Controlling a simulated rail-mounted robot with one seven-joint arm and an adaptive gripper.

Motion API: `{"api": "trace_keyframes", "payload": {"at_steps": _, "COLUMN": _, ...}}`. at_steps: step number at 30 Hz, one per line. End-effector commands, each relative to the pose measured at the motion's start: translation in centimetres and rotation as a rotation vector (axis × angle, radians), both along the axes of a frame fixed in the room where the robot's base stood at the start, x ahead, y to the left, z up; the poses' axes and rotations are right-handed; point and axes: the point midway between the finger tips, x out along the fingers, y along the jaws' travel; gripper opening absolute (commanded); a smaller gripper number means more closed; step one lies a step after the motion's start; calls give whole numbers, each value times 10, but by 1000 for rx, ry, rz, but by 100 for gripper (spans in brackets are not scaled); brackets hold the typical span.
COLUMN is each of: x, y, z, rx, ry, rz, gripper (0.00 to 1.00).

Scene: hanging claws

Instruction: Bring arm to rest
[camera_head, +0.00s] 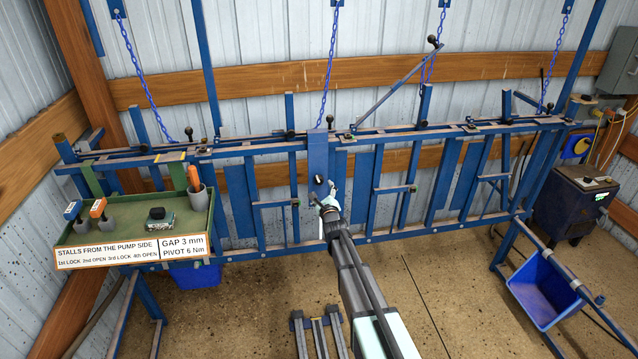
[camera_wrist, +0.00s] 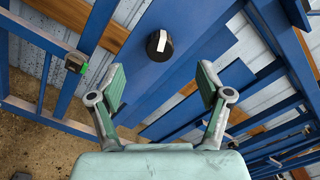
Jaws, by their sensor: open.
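My arm (camera_head: 362,290) reaches from the bottom of the head view up to the blue stall frame (camera_head: 365,237). My gripper (camera_head: 329,188) is at the middle of that frame, small and partly hidden by my wrist. In the wrist view, my gripper (camera_wrist: 160,76) is open, with its two green-padded fingers spread and nothing between them. A black round knob with a white bar (camera_wrist: 159,46) sits on a blue plate just beyond the fingertips. The knob also shows in the head view (camera_head: 318,180). I see no contact between fingers and knob.
A green tray (camera_head: 135,233) with tools and a sign (camera_head: 132,250) stands at the left. Blue chains (camera_head: 328,70) hang above the frame. A blue bin (camera_head: 543,287) and a dark machine (camera_head: 577,205) are at the right. The concrete floor in front is partly clear.

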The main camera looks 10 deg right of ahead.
Motion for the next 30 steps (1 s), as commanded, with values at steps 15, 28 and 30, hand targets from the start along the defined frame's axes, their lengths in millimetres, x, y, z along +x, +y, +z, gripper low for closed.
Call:
{"api": "trace_keyframes", "payload": {"at_steps": 15, "x": -4, "y": 0, "z": -1, "rx": -57, "ry": 3, "rz": -1, "gripper": 77}}
{"api": "trace_keyframes", "payload": {"at_steps": 28, "x": -61, "y": -12, "z": -100, "rx": -876, "ry": 414, "rz": 143, "gripper": 77}}
{"api": "trace_keyframes", "payload": {"at_steps": 30, "x": -90, "y": -13, "z": -132, "rx": -1022, "ry": 511, "rz": 233, "gripper": 77}}
